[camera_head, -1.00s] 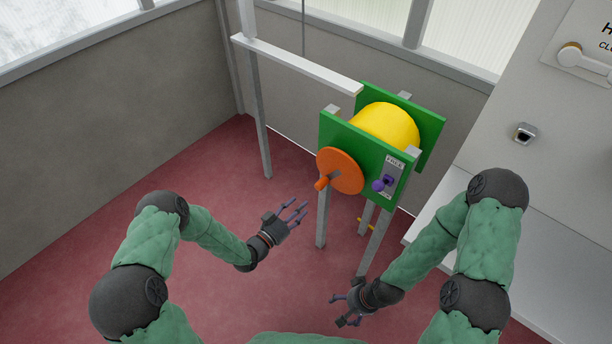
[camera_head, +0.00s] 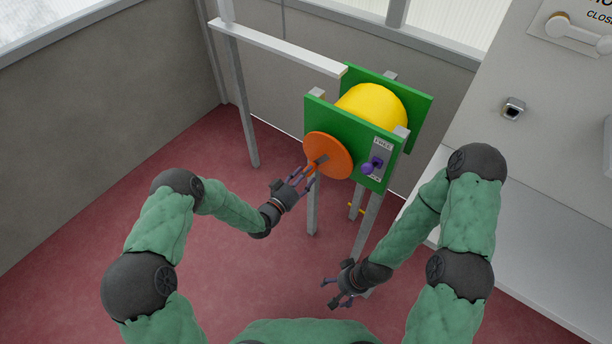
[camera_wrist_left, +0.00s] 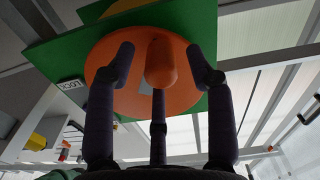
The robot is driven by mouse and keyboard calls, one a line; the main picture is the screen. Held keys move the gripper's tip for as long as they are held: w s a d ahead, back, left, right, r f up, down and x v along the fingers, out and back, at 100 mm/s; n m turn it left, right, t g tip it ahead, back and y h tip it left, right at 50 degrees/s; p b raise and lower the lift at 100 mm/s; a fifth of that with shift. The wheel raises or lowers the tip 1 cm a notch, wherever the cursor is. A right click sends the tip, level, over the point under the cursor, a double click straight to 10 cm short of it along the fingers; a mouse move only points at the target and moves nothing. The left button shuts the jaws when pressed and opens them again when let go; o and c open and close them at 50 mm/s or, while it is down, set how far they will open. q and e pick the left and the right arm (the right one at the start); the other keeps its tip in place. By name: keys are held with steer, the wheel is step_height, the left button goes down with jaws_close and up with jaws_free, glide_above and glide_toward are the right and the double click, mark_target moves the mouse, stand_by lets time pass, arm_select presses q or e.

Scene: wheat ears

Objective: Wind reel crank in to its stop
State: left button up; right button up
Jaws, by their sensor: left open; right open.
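The reel has a yellow drum (camera_head: 371,107) between green side plates (camera_head: 340,122) on grey legs. An orange disc (camera_head: 334,162) is the crank on its near face. The crank's orange handle (camera_wrist_left: 161,64) points toward the left wrist camera, and in the head view it is partly hidden by my fingers. My left gripper (camera_head: 301,177) is open, with its fingers around the handle but apart from it; in the left wrist view the fingers (camera_wrist_left: 160,70) stand on both sides and below it. My right gripper (camera_head: 338,292) is open and empty, low beside the reel's legs.
A purple-knobbed lever (camera_head: 368,169) sits on the plate right of the crank, under a small label. A white beam (camera_head: 282,46) runs from a grey post to the reel. A white counter (camera_head: 490,235) stands at the right. Red floor is clear at the left.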

arm_select(q)
steer(key=shift+w+d, duration=0.25)
steer(key=shift+w, duration=0.1)
jaws_close()
steer(key=shift+s, duration=0.1)
